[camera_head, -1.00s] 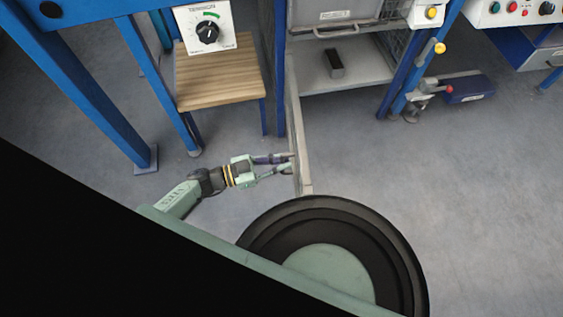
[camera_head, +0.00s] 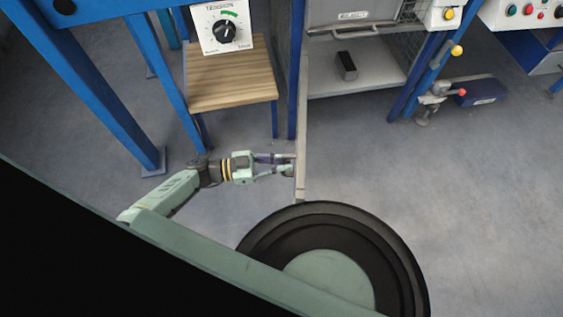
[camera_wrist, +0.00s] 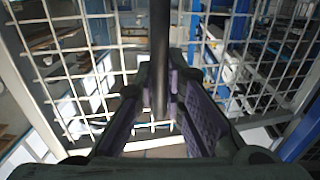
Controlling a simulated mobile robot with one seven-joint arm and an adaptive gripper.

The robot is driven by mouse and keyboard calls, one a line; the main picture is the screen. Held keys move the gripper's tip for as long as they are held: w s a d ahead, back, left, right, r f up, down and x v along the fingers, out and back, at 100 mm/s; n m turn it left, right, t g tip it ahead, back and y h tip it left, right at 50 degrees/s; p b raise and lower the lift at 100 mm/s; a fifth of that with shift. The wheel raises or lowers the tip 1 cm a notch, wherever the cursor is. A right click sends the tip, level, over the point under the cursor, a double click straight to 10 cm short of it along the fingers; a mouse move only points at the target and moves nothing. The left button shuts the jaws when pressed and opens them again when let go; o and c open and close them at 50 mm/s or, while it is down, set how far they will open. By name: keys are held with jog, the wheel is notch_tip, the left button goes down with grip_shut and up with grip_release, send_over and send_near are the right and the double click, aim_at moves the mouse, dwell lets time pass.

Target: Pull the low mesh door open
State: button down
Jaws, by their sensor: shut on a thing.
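The low mesh door (camera_head: 301,125) stands swung out from the blue frame. In the head view it shows nearly edge-on as a thin light strip running toward me. In the wrist view its wire grid (camera_wrist: 75,75) fills much of the picture. My gripper (camera_head: 291,164) is at the door's near end, on its left side. In the wrist view its two purple-padded fingers are closed around a dark upright bar (camera_wrist: 160,60), the door's handle.
The lower compartment beyond the door is open, with a black block (camera_head: 347,66) on its shelf (camera_head: 365,80). A wooden stool-like shelf (camera_head: 232,82) stands left, below a tension dial (camera_head: 224,31). A clamp device (camera_head: 437,97) lies right. Floor right of the door is clear.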

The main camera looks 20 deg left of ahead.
jog(key=shift+w+a, duration=0.15)
jog(key=shift+w, duration=0.05)
jog(key=c, duration=1.7)
grip_release()
jog(key=shift+s, duration=0.1)
jog(key=shift+o, duration=0.2)
jog(key=v, duration=1.1)
jog(key=shift+s+a, duration=0.3)
jog(key=shift+s, duration=0.05)
